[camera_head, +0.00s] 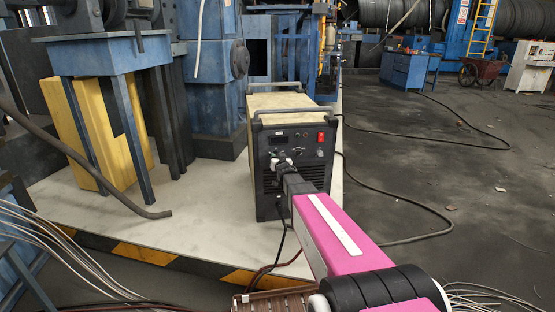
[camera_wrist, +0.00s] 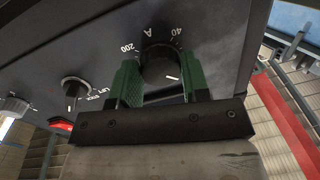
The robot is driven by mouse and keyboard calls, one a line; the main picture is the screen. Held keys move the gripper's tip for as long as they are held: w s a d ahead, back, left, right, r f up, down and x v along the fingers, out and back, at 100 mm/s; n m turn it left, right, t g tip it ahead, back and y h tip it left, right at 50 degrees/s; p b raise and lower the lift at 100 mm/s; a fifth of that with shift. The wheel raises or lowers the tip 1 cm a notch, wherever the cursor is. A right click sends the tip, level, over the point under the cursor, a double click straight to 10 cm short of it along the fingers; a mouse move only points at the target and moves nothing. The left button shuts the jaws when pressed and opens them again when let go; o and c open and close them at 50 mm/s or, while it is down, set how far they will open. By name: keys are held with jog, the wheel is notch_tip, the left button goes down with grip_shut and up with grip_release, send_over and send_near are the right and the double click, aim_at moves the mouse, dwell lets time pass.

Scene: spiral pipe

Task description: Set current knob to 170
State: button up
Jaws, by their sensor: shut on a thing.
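The current knob (camera_wrist: 157,66) is a black round dial on the dark front panel of the welding machine (camera_head: 293,150). In the wrist view it has the marks "200", "A" and "40" around its upper side. A white pointer line on the knob faces the lower right of the picture. My gripper (camera_wrist: 160,78) has green fingertips, one on each side of the knob, and is shut on it. In the head view my gripper (camera_head: 284,168) is at the machine's front, and the current knob cannot be made out there.
A smaller black knob (camera_wrist: 74,88) with a white pointer sits left of the current knob in the wrist view. A red switch (camera_head: 320,137) is at the panel's upper right. Cables (camera_head: 400,240) lie on the floor to the right. A blue stand (camera_head: 105,58) is at left.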

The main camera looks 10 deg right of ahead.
jog(key=m+h, duration=0.1)
jog(key=m, duration=1.3)
jog(key=m+h, duration=0.1)
jog(key=m, duration=1.3)
jog(key=shift+a+t, duration=0.15)
jog(key=shift+t, duration=0.15)
dwell(0.3)
jog(key=o, duration=0.9)
jog(key=shift+s, duration=0.1)
